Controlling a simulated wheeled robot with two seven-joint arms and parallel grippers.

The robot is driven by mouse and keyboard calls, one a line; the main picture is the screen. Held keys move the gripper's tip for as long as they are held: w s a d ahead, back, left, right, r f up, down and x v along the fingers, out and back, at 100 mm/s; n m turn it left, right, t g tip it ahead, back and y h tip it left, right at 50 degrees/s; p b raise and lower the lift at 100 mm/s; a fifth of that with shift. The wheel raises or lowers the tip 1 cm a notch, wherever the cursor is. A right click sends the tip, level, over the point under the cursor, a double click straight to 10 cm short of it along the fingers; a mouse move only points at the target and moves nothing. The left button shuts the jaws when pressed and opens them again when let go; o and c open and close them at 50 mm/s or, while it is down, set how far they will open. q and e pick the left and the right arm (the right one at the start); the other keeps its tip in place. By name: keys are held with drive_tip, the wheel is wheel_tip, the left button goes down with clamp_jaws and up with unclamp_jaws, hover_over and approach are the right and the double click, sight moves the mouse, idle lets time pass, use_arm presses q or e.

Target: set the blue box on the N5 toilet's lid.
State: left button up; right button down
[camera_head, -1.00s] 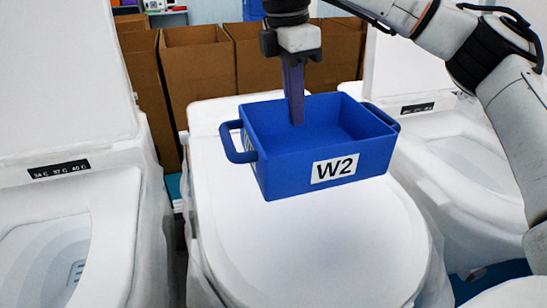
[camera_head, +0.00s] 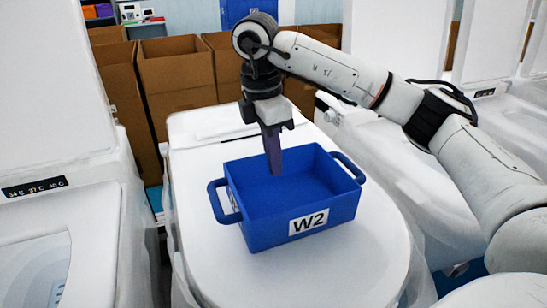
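The blue box (camera_head: 290,218), an open bin with two side handles and a "W2" label, is upright over the middle of the closed white toilet lid (camera_head: 330,268). It looks set down on the lid, but its underside is hidden, so I cannot be sure of contact. My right gripper (camera_head: 274,160) points down at the box's far wall. One dark finger shows inside the box against that wall; the other is hidden behind it. The gripper appears shut on the wall. No "N5" mark is legible. My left gripper is not in view.
Another toilet stands at the left with its lid raised (camera_head: 50,85) and its bowl open. More white toilets stand at the right (camera_head: 370,150), partly behind my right arm. Brown cardboard boxes (camera_head: 178,75) line the back. The lid's front part is bare.

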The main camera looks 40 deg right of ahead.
drive_tip(key=c, duration=2.4)
unclamp_jaws()
drive_tip(key=shift+f, duration=0.1)
drive_tip(key=o, duration=0.4)
wheel_tip(320, 180, up, 12)
drive_tip(key=a, duration=0.1)
drive_tip(key=shift+w+a, duration=0.2)
